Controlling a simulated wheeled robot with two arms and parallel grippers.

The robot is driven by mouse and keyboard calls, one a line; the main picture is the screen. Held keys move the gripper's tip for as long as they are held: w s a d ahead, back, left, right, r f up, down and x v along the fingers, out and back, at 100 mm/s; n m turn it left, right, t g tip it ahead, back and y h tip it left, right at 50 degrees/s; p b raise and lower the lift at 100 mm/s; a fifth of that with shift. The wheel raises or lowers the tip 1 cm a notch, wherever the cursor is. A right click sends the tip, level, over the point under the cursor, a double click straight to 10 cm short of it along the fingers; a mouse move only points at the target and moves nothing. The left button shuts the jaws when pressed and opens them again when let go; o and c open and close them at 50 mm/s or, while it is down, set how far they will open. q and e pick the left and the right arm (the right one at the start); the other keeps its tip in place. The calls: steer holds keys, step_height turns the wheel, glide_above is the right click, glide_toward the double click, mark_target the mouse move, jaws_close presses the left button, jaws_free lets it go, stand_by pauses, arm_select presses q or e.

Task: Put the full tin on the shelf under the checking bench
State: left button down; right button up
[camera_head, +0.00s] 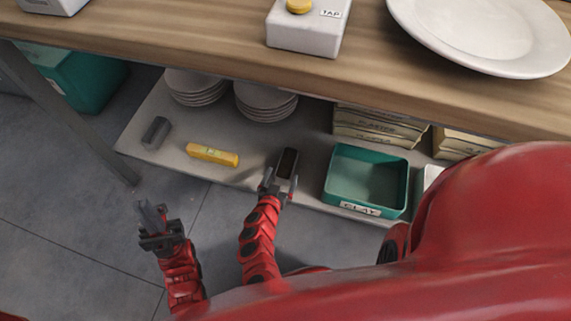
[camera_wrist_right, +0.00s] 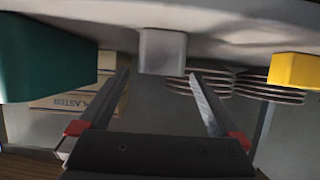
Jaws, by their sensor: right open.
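Two dark grey box-shaped pieces are on the low shelf (camera_head: 225,178) under the bench; I cannot tell which, if either, is the full tin. One grey block (camera_head: 287,162) is at my right gripper (camera_head: 283,180); the other block (camera_head: 156,132) lies at the shelf's left end. In the right wrist view, which looks upside down, a grey block (camera_wrist_right: 162,52) shows between the open finger ends, with gaps on both sides. My left gripper (camera_head: 151,215) is over the floor in front of the shelf, apart from everything; its jaw gap is unclear.
A yellow level (camera_head: 212,154) lies left of my right gripper. Plate stacks (camera_head: 264,101) stand behind. A teal bin labelled CLAY (camera_head: 345,193) is close on the right, with plaster boxes (camera_head: 380,124) behind it. The wooden bench top (camera_head: 180,48) overhangs the shelf. Bare shelf surrounds the level.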

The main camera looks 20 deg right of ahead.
steer(key=p+v, duration=0.1)
steer(key=v, duration=0.4)
steer(key=shift+w, duration=0.1)
stand_by(0.3)
